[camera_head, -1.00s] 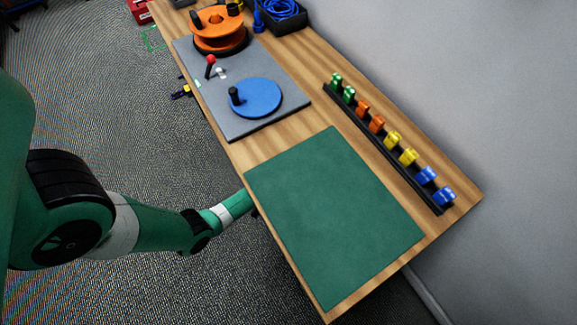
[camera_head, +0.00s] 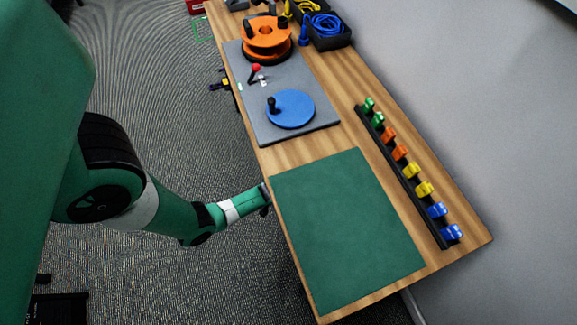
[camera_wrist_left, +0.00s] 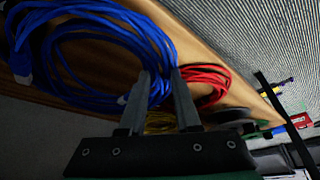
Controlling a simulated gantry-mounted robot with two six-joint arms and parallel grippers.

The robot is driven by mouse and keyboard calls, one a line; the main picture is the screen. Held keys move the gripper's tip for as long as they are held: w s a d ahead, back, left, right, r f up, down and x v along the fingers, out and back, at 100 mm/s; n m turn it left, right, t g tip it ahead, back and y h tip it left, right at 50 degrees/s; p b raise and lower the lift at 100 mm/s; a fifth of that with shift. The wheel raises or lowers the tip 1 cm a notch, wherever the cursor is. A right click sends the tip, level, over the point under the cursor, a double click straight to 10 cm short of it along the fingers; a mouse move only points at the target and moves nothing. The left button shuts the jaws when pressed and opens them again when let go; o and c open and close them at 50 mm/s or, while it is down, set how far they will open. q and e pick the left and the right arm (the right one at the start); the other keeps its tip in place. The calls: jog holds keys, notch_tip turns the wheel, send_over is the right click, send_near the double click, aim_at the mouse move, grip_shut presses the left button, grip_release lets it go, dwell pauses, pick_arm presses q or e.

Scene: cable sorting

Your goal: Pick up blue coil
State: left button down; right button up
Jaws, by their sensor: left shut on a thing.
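In the left wrist view a large blue coil (camera_wrist_left: 157,40) fills the upper left, its loops running down to my left gripper (camera_wrist_left: 160,76). In the head view a blue coil (camera_head: 327,25) shows in a black tray at the top. I cannot tell if it is the same one. A green arm comes in from the left there, its end at the table's left edge; its fingers are not clear. My right gripper is not seen.
In the left wrist view a red coil (camera_wrist_left: 205,82) and a yellow coil (camera_wrist_left: 160,122) lie beyond the fingers. The table holds an orange reel (camera_head: 266,36), a blue disc (camera_head: 292,110), a rack of coloured clips (camera_head: 402,178) and a bare green mat (camera_head: 345,230).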

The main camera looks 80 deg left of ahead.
pick_arm(q)
jog(key=s+r+p, duration=0.1)
jog(key=r, duration=0.1)
jog(key=s+d+r, duration=0.1)
jog(key=r, duration=0.1)
jog(key=shift+s+d+p, duration=0.15)
jog(key=shift+s+p, duration=0.05)
jog(key=shift+p, duration=0.2)
jog(key=s+d+r+p, duration=0.2)
jog(key=s+d+p, duration=0.1)
jog(key=s, duration=0.4)
jog(key=shift+s+d+r, duration=0.35)
jog(key=shift+s+d, duration=0.05)
jog(key=shift+d, duration=0.1)
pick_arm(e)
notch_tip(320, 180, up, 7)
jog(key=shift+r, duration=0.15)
